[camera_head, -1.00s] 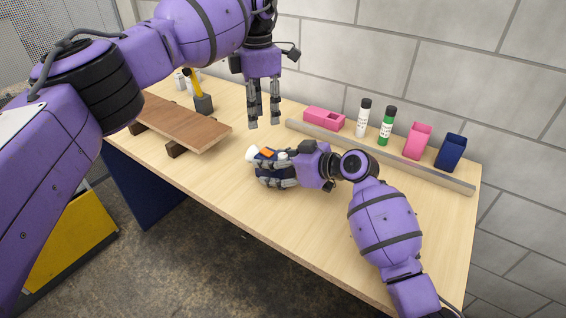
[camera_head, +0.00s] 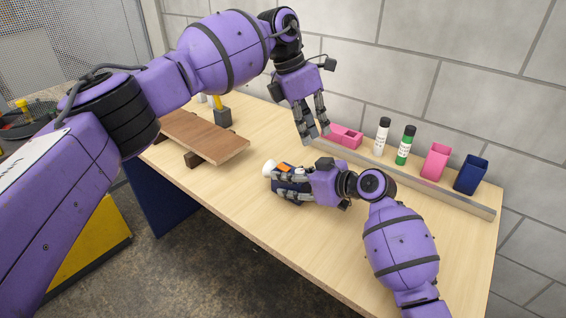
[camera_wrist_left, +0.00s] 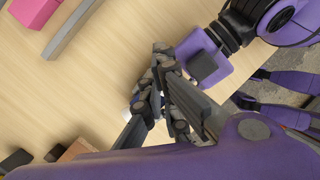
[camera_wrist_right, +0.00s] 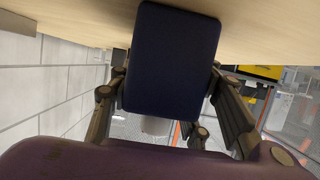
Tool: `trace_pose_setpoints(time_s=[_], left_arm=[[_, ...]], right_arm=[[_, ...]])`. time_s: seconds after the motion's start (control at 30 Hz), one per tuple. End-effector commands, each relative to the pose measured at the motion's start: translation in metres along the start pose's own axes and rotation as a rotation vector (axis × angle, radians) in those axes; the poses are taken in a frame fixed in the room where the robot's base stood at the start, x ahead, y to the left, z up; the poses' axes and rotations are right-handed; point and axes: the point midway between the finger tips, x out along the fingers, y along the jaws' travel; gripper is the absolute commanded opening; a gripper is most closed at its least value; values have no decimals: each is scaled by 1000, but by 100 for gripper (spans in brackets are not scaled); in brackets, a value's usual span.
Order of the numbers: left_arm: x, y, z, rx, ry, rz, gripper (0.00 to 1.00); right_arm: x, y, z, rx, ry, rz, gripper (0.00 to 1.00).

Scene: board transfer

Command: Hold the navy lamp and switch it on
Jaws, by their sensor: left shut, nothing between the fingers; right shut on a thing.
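The navy lamp (camera_head: 290,186) has a dark blue body, a white head (camera_head: 269,168) and a small orange part on top. It lies on its side in my right gripper (camera_head: 288,184), low over the front half of the table, white head to the left. The right wrist view shows its flat navy face (camera_wrist_right: 172,60) between the fingers. I cannot tell whether it touches the table. My left gripper (camera_head: 313,137) is shut and empty, pointing down above and behind the lamp, by the pink box. In the left wrist view, fingers hide most of the lamp.
A wooden board (camera_head: 205,136) rests on dark supports at the left. The right front table is clear.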

Motion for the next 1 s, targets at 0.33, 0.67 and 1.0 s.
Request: trace_pose_setpoints(time_s=[0.33,0.67,1.0], left_arm=[[-32,-115,123,-341,-875,-602,0],[-145,-57,83,-1107,-1415,-1151,0],[-109,11,-62,-2135,-1398,-1526,0]], right_arm=[[0,0,0,0,0,0,12],[0,0,0,0,0,0,12],[0,0,0,0,0,0,12]])
